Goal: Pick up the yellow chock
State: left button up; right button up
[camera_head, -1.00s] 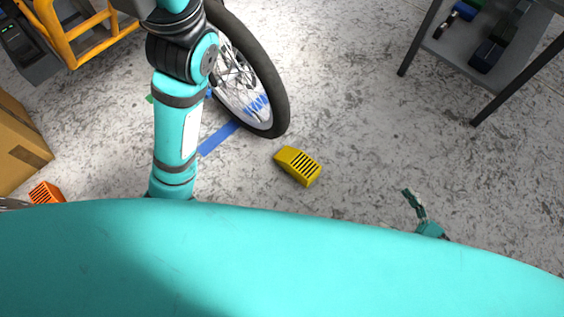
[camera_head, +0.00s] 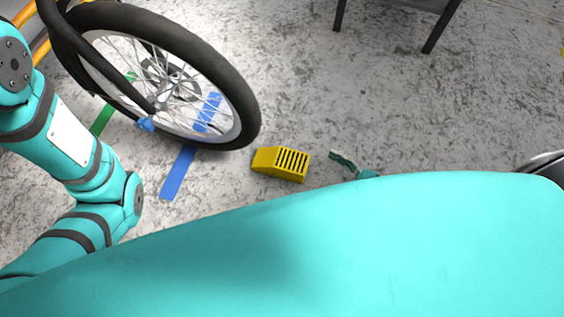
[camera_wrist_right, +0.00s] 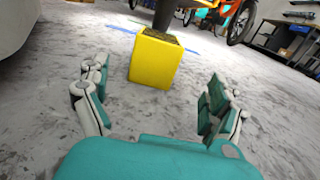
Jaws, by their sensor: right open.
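The yellow chock (camera_head: 281,163), a wedge-like block with dark slots on one face, lies on the floor beside the bike wheel in the head view. It also shows in the right wrist view (camera_wrist_right: 153,61), ahead of and between the spread fingers. My right gripper (camera_head: 343,160) is just right of the chock in the head view, a small gap apart. In the wrist view my right gripper (camera_wrist_right: 158,82) is open and empty. My own body hides most of the right arm. My left arm shows at the left; its gripper is out of view.
A bike wheel (camera_head: 247,100) stands close to the left of the chock. Blue tape (camera_head: 178,173) and green tape (camera_head: 102,120) mark the floor. Dark table legs (camera_head: 441,27) stand at the top right.

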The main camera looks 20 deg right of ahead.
aim_at(290, 162)
jog(key=b+x, duration=0.1)
jog(key=x, duration=0.5)
jog(key=shift+w+a, duration=0.15)
jog(key=shift+a, duration=0.05)
jog(key=x, duration=0.2)
jog(key=b+x, duration=0.1)
jog(key=x, duration=0.1)
jog(key=shift+s+a+r+b, duration=0.2)
jog(key=shift+r+b, duration=0.05)
jog(key=shift+b, duration=0.05)
jog(key=shift+w+a+r, duration=0.1)
jog(key=shift+w+a, duration=0.25)
jog(key=shift+a, duration=0.15)
jog(key=c, duration=1.5)
jog(key=shift+r, duration=0.1)
jog(key=shift+c, duration=0.3)
jog(key=shift+r, duration=0.15)
